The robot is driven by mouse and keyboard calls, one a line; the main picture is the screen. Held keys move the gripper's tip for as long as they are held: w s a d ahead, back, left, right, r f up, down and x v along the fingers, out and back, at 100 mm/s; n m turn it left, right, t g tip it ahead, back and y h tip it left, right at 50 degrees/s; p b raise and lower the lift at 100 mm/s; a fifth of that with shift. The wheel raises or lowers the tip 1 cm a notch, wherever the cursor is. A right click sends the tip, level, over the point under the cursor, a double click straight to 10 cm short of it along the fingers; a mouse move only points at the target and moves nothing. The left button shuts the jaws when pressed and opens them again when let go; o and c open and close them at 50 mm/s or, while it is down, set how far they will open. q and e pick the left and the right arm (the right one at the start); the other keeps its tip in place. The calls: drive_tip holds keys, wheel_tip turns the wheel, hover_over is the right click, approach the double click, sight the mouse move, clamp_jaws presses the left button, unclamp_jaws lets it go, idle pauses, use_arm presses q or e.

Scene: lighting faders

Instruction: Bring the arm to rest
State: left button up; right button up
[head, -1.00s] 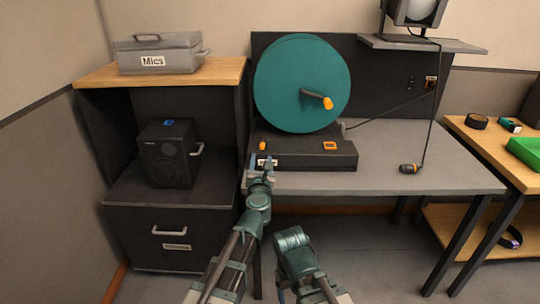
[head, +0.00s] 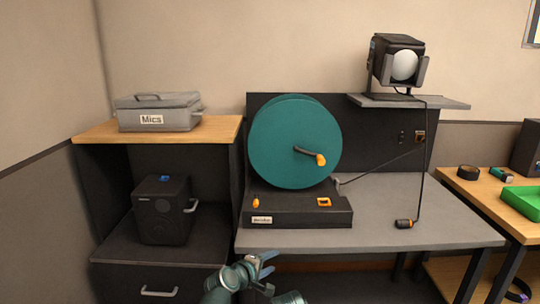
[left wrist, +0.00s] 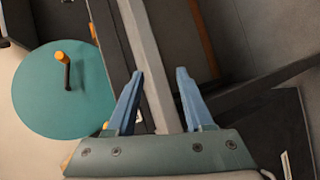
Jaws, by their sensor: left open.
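My left gripper (head: 264,267) is low in the head view, in front of the grey table's front edge, just below the black reel base. Its two blue fingers are apart with nothing between them; in the left wrist view the open fingers (left wrist: 158,98) show against the table edge behind them. Part of my other arm shows at the bottom edge of the head view, but its gripper is out of the frame.
The grey table (head: 400,205) holds a teal reel (head: 290,140) with an orange-tipped crank on a black base (head: 300,215). A lamp (head: 397,62) stands on a shelf above.

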use_arm(q)
drive_tip(key=s+a+f+m+g+y+p, duration=0.1)
drive_tip(key=s+a+f+m+g+y, duration=0.4)
drive_tip(key=s+a, duration=0.35)
drive_tip(key=s+a+f+m+g+y, duration=0.3)
drive_tip(key=s+a+f+m+g, duration=0.25)
drive_tip(key=s+a+f, duration=0.35)
drive_tip(key=s+d+r+m+p, duration=0.2)
drive_tip(key=d+r+p, duration=0.4)
drive_tip(key=r+p, duration=0.4)
drive_tip(key=s+d+r+m+p, duration=0.2)
drive_tip(key=s+d+r+p, duration=0.2)
drive_tip(key=r+p, duration=0.6)
wheel_tip(320, 180, up, 3)
drive_tip(key=shift+s+d+f+g+y, duration=0.2)
drive_tip(key=shift+d+g+y, duration=0.15)
drive_tip(key=shift+d, duration=0.5)
